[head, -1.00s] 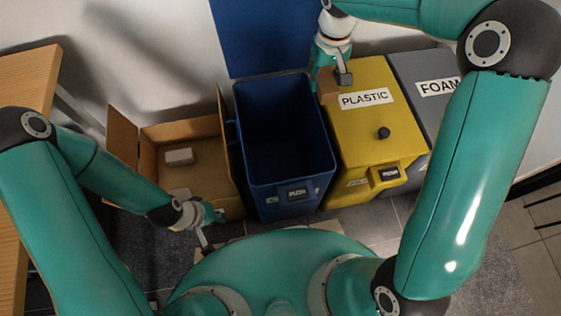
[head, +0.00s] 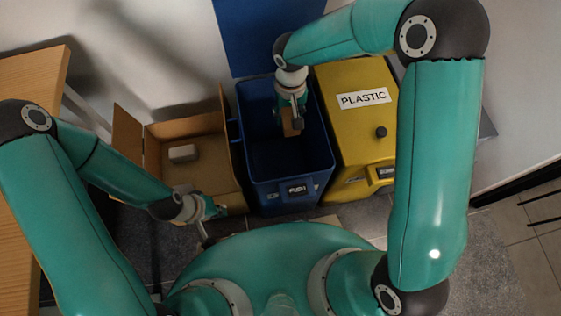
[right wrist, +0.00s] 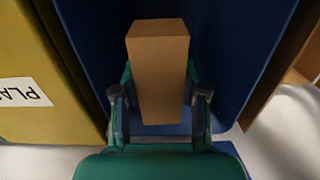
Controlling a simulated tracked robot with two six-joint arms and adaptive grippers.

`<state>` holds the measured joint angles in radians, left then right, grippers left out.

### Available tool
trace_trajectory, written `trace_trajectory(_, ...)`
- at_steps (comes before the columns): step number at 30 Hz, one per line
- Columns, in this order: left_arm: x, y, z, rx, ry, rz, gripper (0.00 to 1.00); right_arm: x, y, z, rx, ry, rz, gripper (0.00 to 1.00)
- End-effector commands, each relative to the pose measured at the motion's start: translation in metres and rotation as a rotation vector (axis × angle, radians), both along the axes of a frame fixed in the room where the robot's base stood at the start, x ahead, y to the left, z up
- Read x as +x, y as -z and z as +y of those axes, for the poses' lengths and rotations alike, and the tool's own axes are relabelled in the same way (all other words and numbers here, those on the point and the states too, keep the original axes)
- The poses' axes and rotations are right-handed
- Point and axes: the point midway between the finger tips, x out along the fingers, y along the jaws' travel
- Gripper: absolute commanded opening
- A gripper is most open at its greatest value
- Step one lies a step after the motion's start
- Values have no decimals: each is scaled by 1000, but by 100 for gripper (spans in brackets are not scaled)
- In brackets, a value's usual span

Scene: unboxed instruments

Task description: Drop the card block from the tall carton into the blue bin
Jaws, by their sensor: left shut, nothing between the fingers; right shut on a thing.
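The brown card block (right wrist: 158,75) is between the fingers of my right gripper (right wrist: 160,100) in the right wrist view. In the head view the block (head: 290,122) shows below my right gripper (head: 290,105), over the open mouth of the blue bin (head: 318,150). The blue inner walls lie around and behind the block in the wrist view. I cannot tell how deep it hangs. My left gripper (head: 207,222) is shut and empty in front of the open carton (head: 228,150) at the left. Only pale pieces (head: 183,153) show in that carton.
The blue bin's lid (head: 265,35) stands open at the back. The yellow PLASTIC bin (head: 350,125) is closed, right beside the blue bin. A wooden table (head: 25,70) is at the far left.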

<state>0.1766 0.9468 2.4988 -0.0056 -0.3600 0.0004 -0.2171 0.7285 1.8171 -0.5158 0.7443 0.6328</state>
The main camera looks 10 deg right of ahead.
Motion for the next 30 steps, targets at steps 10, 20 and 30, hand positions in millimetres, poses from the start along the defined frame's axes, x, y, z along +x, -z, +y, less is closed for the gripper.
trace_trajectory(10,0,11,0,0,0,0,0,0,16,0,-1,-1,0,22)
trace_trajectory(20,0,11,0,0,0,0,0,0,15,0,0,-2,0,72)
trace_trajectory(30,0,10,0,0,0,-1,0,0,13,0,0,-2,-1,72)
